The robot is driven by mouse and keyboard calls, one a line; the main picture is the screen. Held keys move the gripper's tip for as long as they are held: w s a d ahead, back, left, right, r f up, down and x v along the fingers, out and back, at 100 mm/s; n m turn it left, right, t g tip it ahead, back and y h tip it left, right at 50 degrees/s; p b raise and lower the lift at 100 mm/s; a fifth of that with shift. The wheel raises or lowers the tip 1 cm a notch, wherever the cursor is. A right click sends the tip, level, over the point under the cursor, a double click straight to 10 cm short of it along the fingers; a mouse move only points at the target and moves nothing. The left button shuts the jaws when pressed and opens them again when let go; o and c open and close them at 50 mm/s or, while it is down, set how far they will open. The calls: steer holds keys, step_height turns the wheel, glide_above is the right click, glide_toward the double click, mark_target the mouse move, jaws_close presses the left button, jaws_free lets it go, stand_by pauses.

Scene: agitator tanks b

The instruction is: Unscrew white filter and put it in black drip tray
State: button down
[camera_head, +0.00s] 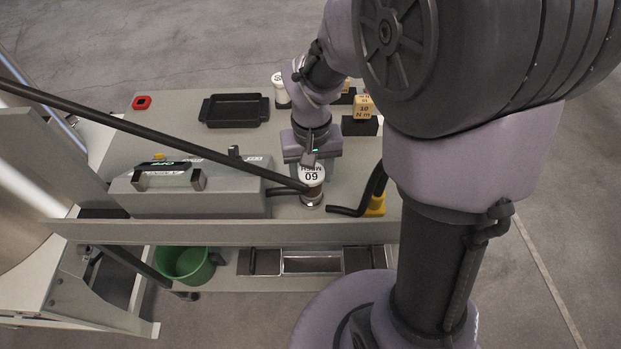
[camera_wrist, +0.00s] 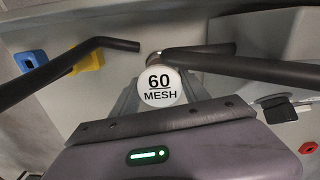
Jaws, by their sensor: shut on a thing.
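A white round cap marked 60 MESH (camera_head: 312,174) tops a brownish filter body on the bench, above a metal collar. It also shows in the wrist view (camera_wrist: 161,86), with its label upright. My gripper (camera_head: 310,163) is shut on this filter, with its fingers on either side just below the cap in the wrist view. The filter looks upright; whether its thread is free of the collar cannot be seen. The black drip tray (camera_head: 235,109) lies empty on the bench, behind and left of the filter. A second white-capped cylinder (camera_head: 279,82) stands right of the tray.
A long black hose (camera_head: 150,124) crosses the bench to the filter. A grey box with a handle (camera_head: 180,183) stands left. A yellow block (camera_head: 376,204) with a black hose is at right. A green bucket (camera_head: 184,263) is below.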

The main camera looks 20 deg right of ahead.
steer(key=n+p, duration=0.2)
steer(key=n, duration=0.1)
steer(key=shift+s+r, duration=0.15)
steer(key=shift+r, duration=0.1)
steer(key=n+p, duration=0.3)
steer(key=n, duration=0.4)
steer(key=shift+f+n, duration=0.25)
steer(key=shift+n, duration=0.55)
